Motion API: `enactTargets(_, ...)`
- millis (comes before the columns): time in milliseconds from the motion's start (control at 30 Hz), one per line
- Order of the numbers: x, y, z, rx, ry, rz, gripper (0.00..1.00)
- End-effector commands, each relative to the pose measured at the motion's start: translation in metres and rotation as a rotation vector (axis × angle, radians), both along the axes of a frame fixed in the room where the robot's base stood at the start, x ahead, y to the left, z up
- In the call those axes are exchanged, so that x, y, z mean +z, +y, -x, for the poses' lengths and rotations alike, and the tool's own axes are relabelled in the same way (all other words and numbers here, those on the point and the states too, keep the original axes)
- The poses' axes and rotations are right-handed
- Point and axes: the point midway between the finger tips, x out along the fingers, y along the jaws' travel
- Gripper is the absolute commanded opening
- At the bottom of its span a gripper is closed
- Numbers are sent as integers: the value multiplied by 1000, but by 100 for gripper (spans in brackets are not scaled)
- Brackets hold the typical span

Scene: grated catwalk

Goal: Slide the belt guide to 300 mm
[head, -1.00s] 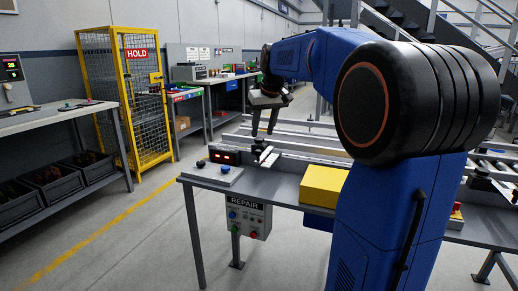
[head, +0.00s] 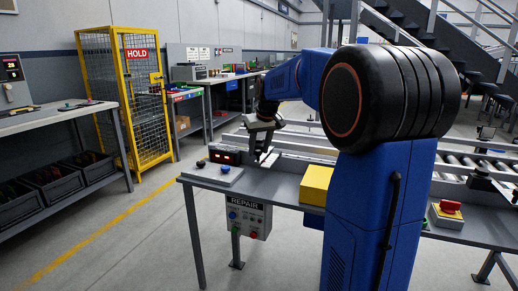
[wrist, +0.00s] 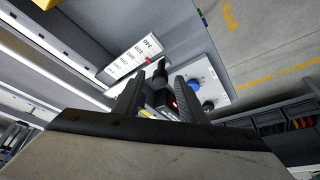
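My gripper (head: 258,150) is lowered over the conveyor bench, just right of a box with a red-lit display (head: 227,157). In the wrist view my gripper (wrist: 158,88) has its two fingers apart, with the dark knob (wrist: 159,72) of the belt guide showing between them. I cannot tell whether either finger touches it. A white scale plate (wrist: 132,60) with printed numbers lies beside the knob, with a small red mark near its edge. The display also shows in the wrist view (wrist: 174,103), partly hidden by a finger.
A yellow block (head: 316,184) is to the right on the bench. A red button on a yellow box (head: 449,208) stands farther right. Rails and rollers run behind.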

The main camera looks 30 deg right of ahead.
Motion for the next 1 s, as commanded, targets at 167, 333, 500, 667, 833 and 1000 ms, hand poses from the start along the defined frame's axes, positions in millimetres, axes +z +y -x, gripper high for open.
enactTargets(167,0,0,0,0,0,0,0)
enactTargets(333,0,-2,-1,0,0,0,0)
enactTargets(500,-1,-14,-10,-2,1,0,0)
enactTargets(667,0,-16,-12,0,0,0,0)
enactTargets(833,0,-16,-12,0,0,0,27)
enactTargets(1000,0,-16,-12,0,0,0,38)
